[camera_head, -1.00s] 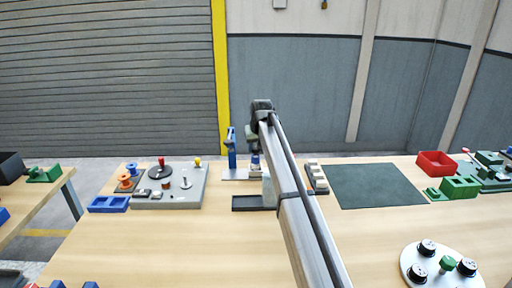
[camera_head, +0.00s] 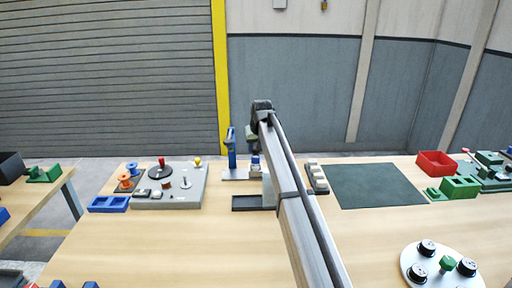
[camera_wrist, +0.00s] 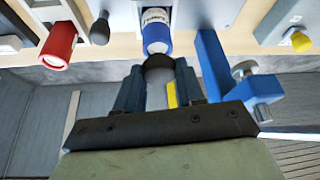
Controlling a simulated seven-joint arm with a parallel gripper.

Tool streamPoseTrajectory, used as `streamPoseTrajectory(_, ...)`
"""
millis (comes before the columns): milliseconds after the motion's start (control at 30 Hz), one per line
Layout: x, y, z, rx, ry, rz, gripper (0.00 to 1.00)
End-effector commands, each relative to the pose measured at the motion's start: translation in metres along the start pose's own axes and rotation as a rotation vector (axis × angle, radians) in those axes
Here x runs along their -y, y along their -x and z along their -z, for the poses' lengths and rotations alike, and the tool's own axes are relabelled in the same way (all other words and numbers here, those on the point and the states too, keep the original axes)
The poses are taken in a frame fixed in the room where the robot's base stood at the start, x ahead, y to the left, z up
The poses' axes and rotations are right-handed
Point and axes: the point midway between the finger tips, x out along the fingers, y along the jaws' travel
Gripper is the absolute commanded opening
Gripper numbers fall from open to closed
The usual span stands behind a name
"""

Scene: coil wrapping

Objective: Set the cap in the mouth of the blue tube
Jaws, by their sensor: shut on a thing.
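The blue tube (camera_wrist: 157,38), with a white label band, stands near the top middle of the wrist view. It also shows in the head view (camera_head: 255,161), partly behind my arm. My gripper (camera_wrist: 159,78) is shut on a dark round cap (camera_wrist: 159,64). The cap is in line with the near end of the tube and overlaps its edge in the wrist view. I cannot tell whether it touches the tube or sits in its mouth. In the head view the fingers are small and the cap cannot be made out.
A blue upright stand (camera_wrist: 214,65) with a grey knob is close beside the tube. A red cylinder (camera_wrist: 58,45) and a dark knobbed piece (camera_wrist: 100,30) are on the other side. A grey board with knobs (camera_head: 185,188) and a dark green mat (camera_head: 377,185) flank the spot.

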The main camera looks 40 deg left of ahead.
Motion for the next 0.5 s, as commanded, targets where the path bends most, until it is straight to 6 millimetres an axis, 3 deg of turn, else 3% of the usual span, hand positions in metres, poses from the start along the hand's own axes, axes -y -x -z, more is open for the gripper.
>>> streamPoseTrajectory(500,0.0000,-0.0097,-0.0045,0.000,0.000,0.000,0.10)
